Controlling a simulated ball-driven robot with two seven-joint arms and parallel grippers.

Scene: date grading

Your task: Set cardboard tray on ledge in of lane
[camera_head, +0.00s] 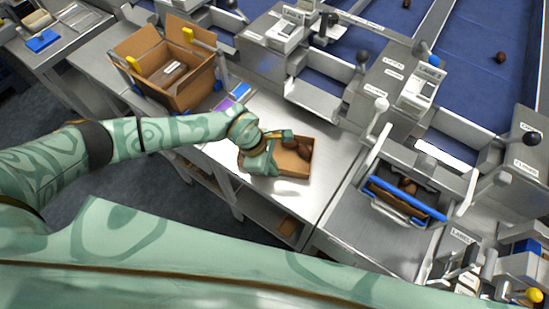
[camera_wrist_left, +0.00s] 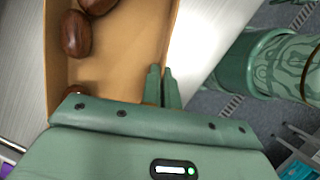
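The cardboard tray (camera_head: 290,163), shallow and tan, sits on or just above the metal worktop with several brown dates (camera_head: 303,150) in it. In the left wrist view the tray (camera_wrist_left: 117,65) fills the upper left, with dates (camera_wrist_left: 76,34) along its far side. My left gripper (camera_head: 288,134) is at the tray's near left side. In the wrist view its two fingers (camera_wrist_left: 162,88) are close together, pinching the tray's side wall between them. Metal ledges lie in front of the blue lanes, one of them (camera_head: 315,97) behind the tray. My right gripper is not in view.
An open cardboard box (camera_head: 165,85) stands left of the tray. Machine housings with levers and displays (camera_head: 418,88) line the lanes behind. The bright worktop (camera_head: 265,103) is clear behind the tray.

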